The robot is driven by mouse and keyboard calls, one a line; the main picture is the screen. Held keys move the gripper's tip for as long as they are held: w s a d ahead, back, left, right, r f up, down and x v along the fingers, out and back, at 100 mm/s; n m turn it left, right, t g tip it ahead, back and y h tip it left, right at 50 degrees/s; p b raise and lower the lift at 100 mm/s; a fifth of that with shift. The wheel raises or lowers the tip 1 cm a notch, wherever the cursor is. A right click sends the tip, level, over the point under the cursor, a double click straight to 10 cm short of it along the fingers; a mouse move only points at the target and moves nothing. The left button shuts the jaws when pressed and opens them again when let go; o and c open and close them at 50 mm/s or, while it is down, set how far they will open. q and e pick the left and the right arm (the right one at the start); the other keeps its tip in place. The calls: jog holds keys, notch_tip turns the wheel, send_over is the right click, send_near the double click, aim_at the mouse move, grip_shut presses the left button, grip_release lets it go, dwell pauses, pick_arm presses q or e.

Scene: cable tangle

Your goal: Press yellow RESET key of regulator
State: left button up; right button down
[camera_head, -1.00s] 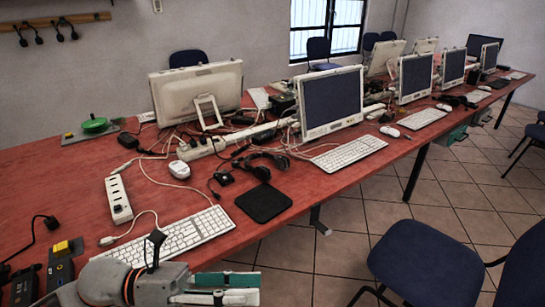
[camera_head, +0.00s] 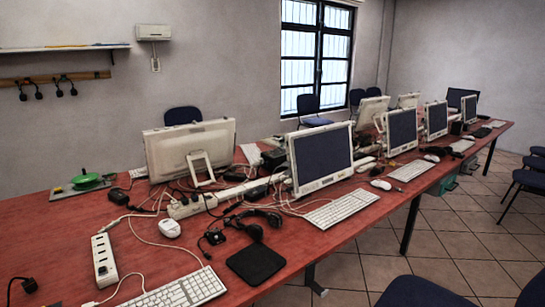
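The regulator and its yellow RESET key are not visible in the head view now; the near left corner where they stood is below the picture's bottom edge. A black plug (camera_head: 29,286) on a cable lies on the red table (camera_head: 60,245) at the lower left. Neither of my grippers is in view.
A white power strip (camera_head: 104,259), a white keyboard (camera_head: 176,290), a black mouse pad (camera_head: 255,263) and a headset (camera_head: 252,222) lie on the near table. Monitors stand behind, with tangled cables around them.

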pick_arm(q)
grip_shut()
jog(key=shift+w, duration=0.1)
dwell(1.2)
